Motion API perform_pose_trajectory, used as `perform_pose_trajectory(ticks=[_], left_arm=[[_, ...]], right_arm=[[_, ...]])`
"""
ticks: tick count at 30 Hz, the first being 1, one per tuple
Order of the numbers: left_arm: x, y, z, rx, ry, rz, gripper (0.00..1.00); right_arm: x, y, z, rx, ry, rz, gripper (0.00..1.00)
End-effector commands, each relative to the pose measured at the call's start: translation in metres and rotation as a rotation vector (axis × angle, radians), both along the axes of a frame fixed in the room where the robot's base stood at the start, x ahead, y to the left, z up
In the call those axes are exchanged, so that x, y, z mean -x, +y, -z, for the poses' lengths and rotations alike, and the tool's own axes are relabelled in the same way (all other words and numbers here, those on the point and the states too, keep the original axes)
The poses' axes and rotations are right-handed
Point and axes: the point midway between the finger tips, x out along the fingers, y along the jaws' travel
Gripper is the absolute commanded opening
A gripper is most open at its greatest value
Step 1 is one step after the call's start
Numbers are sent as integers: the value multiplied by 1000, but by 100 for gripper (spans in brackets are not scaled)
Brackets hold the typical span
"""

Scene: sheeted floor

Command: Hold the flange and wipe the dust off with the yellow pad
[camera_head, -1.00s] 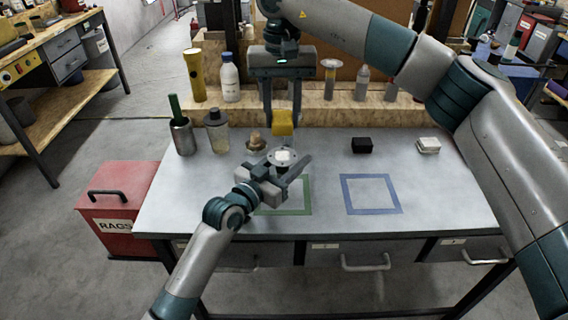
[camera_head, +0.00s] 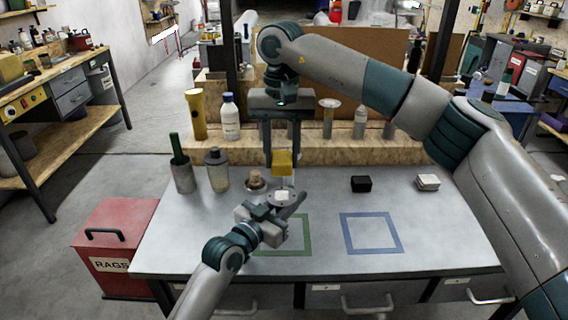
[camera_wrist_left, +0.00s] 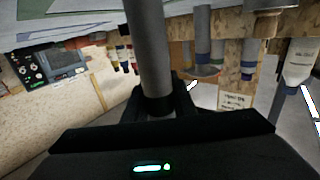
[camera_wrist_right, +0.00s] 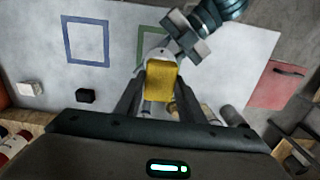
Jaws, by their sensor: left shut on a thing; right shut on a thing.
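My left gripper (camera_head: 283,208) is shut on the flange (camera_head: 283,196), a round grey disc with a pale patch on top, and holds it above the table near the green square outline. In the left wrist view a grey cylindrical part (camera_wrist_left: 150,45) stands between the fingers; the disc face is not clear there. My right gripper (camera_head: 283,145) points down, shut on the yellow pad (camera_head: 282,162), just above the flange. In the right wrist view the pad (camera_wrist_right: 161,80) partly covers the flange (camera_wrist_right: 155,54). I cannot tell whether they touch.
The grey table (camera_head: 340,190) has a green square outline (camera_head: 305,250) and a blue one (camera_head: 371,233). A black box (camera_head: 361,184) and white block (camera_head: 428,182) lie at right. Containers, including a dark-lidded jar (camera_head: 217,170), stand at left. Bottles line the wooden ledge (camera_head: 310,150).

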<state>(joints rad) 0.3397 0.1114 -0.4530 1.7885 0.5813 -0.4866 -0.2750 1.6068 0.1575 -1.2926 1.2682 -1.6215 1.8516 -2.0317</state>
Motion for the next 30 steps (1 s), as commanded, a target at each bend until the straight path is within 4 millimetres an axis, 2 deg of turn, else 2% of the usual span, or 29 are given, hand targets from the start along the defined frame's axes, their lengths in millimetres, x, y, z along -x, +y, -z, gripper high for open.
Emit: perform_pose_trajectory(ticks=[9,17,25,30], left_arm=[[0,0,0,-1,1,0,0],[0,0,0,-1,1,0,0],[0,0,0,-1,1,0,0],[0,0,0,-1,1,0,0]], right_arm=[[0,1,0,1,0,0,17],[0,21,0,1,0,0,17],[0,20,1,0,0,0,17],[0,20,8,0,1,0,17]])
